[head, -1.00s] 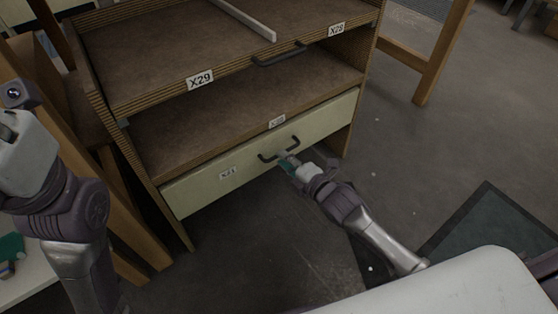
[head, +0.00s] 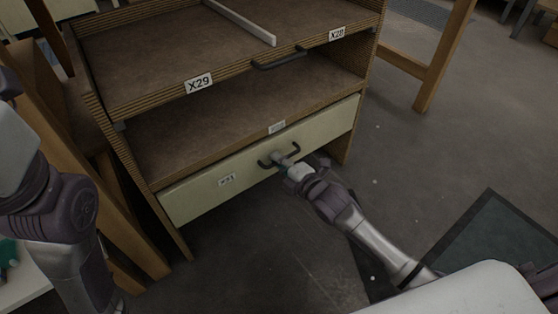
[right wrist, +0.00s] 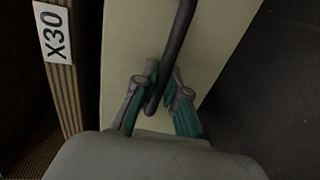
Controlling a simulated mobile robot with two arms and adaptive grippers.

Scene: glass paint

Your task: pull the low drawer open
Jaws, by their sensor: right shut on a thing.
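The low drawer (head: 203,203) is the pale front at the bottom of the wooden cabinet, under a bare brown shelf. It looks closed, flush with the frame as far as I can tell. Its dark bar handle (head: 296,149) runs along the upper middle of the front. My right gripper (head: 281,161) reaches the handle from the lower right and is shut on it. In the right wrist view, the two teal-padded fingers (right wrist: 160,88) lie on either side of the handle (right wrist: 180,32), near its end. The left gripper is out of view; only part of that arm shows.
The upper drawer tray (head: 150,60) has its own dark handle (head: 280,61) and holds a light strip (head: 240,22). A wooden frame (head: 125,235) stands close at the left. Dark floor (head: 235,265) in front of the low drawer is clear.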

